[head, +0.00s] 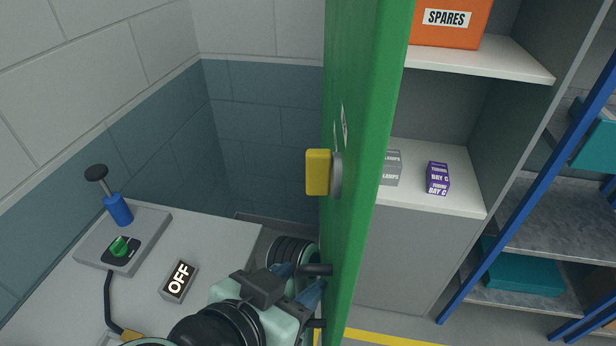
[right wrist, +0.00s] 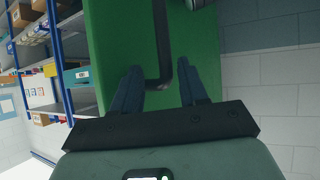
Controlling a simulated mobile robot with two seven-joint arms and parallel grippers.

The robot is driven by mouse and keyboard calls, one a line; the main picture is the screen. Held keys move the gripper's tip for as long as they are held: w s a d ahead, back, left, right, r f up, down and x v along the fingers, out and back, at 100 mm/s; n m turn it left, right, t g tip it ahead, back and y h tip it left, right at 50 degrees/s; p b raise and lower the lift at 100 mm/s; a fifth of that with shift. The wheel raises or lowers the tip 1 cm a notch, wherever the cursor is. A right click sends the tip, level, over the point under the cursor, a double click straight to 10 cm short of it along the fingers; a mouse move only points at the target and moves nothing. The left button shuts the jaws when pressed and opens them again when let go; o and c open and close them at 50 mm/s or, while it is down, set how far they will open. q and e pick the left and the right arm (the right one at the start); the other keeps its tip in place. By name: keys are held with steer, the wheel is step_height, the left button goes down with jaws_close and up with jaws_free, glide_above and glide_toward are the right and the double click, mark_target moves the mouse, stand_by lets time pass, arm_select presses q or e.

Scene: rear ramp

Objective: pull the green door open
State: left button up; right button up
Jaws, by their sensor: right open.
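The green door (head: 358,150) stands swung open and shows nearly edge-on in the head view, with the cabinet shelves visible to its right. Its face fills the middle of the right wrist view (right wrist: 120,40). My left gripper is not in view.
A yellow block (head: 318,172) sticks out from the door. Behind the door, cabinet shelves (head: 450,195) hold an orange SPARES bin (head: 450,22) and small boxes. A worktop (head: 225,240) with an OFF sign (head: 179,281) lies left. A blue rack (head: 500,215) stands right.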

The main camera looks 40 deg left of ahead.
mark_target(318, 181)
steer(key=r+t, duration=0.2)
steer(key=r, duration=0.2)
steer(key=w+r+t+y, duration=0.1)
steer(key=r+t, duration=0.1)
steer(key=r, duration=0.3)
steer(key=w+r+t, duration=0.1)
steer(key=r+t, duration=0.1)
steer(key=r, duration=0.3)
steer(key=shift+w+a+y, duration=0.2)
steer(key=shift+a+y, duration=0.05)
steer(key=shift+y, duration=0.05)
steer(key=shift+d+r, duration=0.2)
steer(key=shift+r, duration=0.25)
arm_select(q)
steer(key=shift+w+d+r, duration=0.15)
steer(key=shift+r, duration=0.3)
arm_select(e)
steer(key=f, duration=0.1)
steer(key=f+g, duration=0.1)
steer(key=shift+a+f, duration=0.25)
steer(key=shift+f, duration=0.1)
steer(key=shift+s+a, duration=0.1)
